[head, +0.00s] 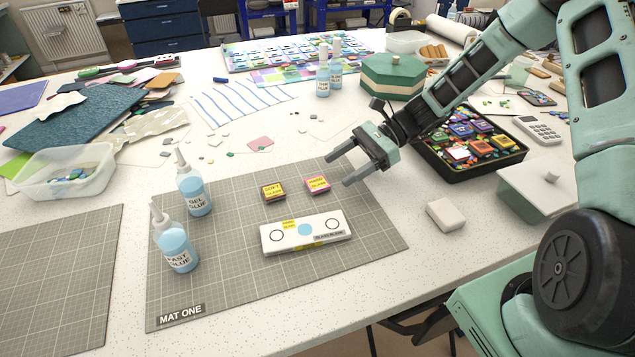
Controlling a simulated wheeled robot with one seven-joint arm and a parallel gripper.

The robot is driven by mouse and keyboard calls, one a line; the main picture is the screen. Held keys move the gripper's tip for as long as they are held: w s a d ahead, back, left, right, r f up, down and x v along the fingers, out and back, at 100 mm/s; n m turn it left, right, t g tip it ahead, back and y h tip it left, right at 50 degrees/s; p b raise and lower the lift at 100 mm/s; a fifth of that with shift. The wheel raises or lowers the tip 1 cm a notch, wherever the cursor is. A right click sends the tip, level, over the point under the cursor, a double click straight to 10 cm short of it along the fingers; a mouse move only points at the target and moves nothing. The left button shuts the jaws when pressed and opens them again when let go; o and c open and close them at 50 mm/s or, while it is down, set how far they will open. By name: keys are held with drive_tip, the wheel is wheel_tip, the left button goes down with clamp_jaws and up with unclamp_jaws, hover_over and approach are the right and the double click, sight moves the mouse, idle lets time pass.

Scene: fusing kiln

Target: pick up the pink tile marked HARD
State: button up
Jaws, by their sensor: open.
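The pink tile (317,185) has a yellow label that seems to read HARD and lies flat on the grey cutting mat marked MAT ONE (213,275). A darker brownish tile (273,191) with a yellow label reading SOFT lies just left of it, with a small gap between. My gripper (338,171) is open and empty. Its two fingers point left, to the right of the pink tile and close to it in the picture. The fingers look raised above the mat; their exact height is hard to tell. Nothing covers the pink tile.
A white block with circles (305,231) lies in front of the tiles. Two glue bottles, gel glue (196,197) and fast glue (178,250), stand to the left. A black tray of colourful pieces (470,155) and a white block (445,214) are to the right.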

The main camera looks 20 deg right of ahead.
sight(318, 182)
drive_tip(key=x, duration=0.2)
drive_tip(key=p+x, duration=0.1)
drive_tip(key=x, duration=0.1)
drive_tip(key=shift+s+r, duration=0.2)
drive_tip(key=shift+r, duration=0.05)
drive_tip(key=shift+a+f, duration=0.25)
drive_tip(key=shift+a, duration=0.15)
drive_tip(key=c, duration=1.1)
